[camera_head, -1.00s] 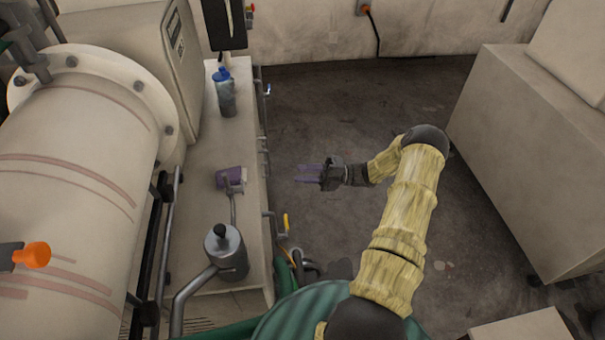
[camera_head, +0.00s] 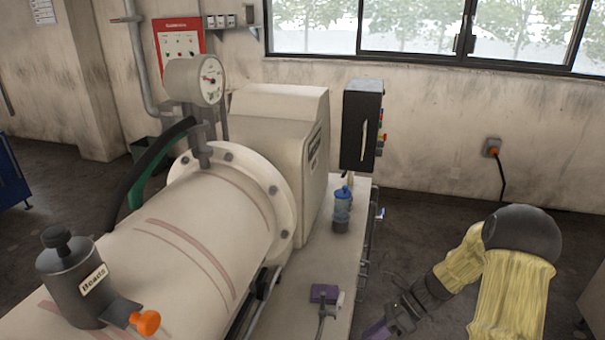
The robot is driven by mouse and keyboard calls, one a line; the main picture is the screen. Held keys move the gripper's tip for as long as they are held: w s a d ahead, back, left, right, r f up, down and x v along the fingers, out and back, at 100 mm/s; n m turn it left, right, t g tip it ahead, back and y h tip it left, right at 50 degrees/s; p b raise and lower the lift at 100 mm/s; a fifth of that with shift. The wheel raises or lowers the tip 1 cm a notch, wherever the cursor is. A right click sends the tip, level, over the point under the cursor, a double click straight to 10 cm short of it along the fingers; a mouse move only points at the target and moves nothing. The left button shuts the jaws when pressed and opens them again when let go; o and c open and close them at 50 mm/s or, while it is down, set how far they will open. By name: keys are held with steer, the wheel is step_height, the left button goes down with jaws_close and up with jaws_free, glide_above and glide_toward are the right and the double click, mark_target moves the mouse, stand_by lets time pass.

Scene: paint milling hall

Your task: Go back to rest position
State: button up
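My gripper (camera_head: 380,326) is at the bottom of the head view, right of the machine's bench (camera_head: 345,275). Its purple fingers point left and down, close to the frame's lower edge. I see nothing held between them. The fingers look apart, though they are small and partly foreshortened here. My arm in its yellow cover comes in from the lower right, bent at a dark elbow joint.
The large cream mill drum (camera_head: 190,240) with a pressure gauge (camera_head: 195,80) fills the left. A blue-capped bottle (camera_head: 342,212) and a purple block (camera_head: 323,293) are on the bench. A black control box (camera_head: 361,125) stands behind. Dark floor (camera_head: 430,225) is free to the right.

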steer(key=s+r+n+t+h, duration=0.2)
steer(key=s+r+n+h, duration=0.3)
steer(key=n, duration=0.6)
steer(key=s+a+r+n+t+h+p, duration=0.1)
steer(key=s+r+n+t+h, duration=0.2)
steer(key=n, duration=0.9)
steer(key=shift+s+a+r+h, duration=0.25)
steer(key=shift+s+r+h, duration=0.85)
steer(key=shift+r, duration=1.05)
